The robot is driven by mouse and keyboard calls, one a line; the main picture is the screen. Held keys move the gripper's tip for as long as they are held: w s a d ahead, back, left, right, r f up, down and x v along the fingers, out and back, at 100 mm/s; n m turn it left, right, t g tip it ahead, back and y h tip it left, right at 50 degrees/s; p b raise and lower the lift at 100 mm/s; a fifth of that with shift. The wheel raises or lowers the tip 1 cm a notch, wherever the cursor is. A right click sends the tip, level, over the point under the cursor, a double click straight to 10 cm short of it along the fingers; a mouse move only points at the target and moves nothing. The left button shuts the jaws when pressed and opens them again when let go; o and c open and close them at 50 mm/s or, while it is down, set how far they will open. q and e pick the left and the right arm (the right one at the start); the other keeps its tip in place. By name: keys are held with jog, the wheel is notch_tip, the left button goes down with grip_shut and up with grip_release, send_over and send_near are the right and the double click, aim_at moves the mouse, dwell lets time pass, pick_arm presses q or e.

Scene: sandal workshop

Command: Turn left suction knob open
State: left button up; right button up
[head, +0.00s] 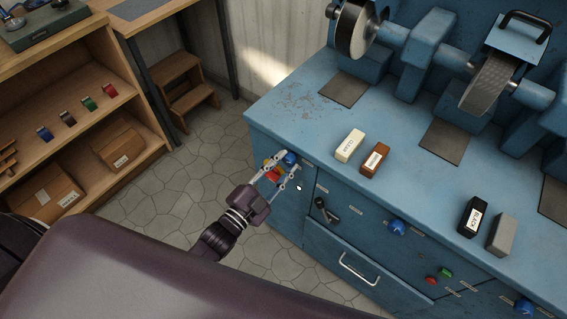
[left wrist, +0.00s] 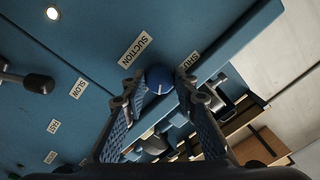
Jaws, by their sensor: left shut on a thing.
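The left suction knob (head: 290,158) is a round blue knob at the left end of the blue machine's front panel. In the left wrist view the knob (left wrist: 160,78) shows a pale pointer mark, with a SUCTION label (left wrist: 138,49) beside it and a partly hidden SHUT label (left wrist: 187,63). My left gripper (head: 281,163) reaches it from the front. In the left wrist view its fingers (left wrist: 160,86) are closed on the knob's two sides. My right gripper is not in view.
A black lever (head: 321,205), another blue knob (head: 397,228) and a drawer handle (head: 358,269) lie right of my gripper. A cream block (head: 350,146) and brown block (head: 376,159) sit on the bench top. A wooden shelf (head: 95,135) stands left, with open floor between.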

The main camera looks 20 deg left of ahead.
pick_arm(q)
jog(key=m, duration=0.3)
jog(key=shift+m, duration=0.4)
jog(key=shift+m+b, duration=0.4)
jog(key=shift+m, duration=1.5)
jog(key=o, duration=1.2)
jog(key=shift+c, duration=0.2)
jog(key=v, duration=1.2)
jog(key=shift+a, duration=0.15)
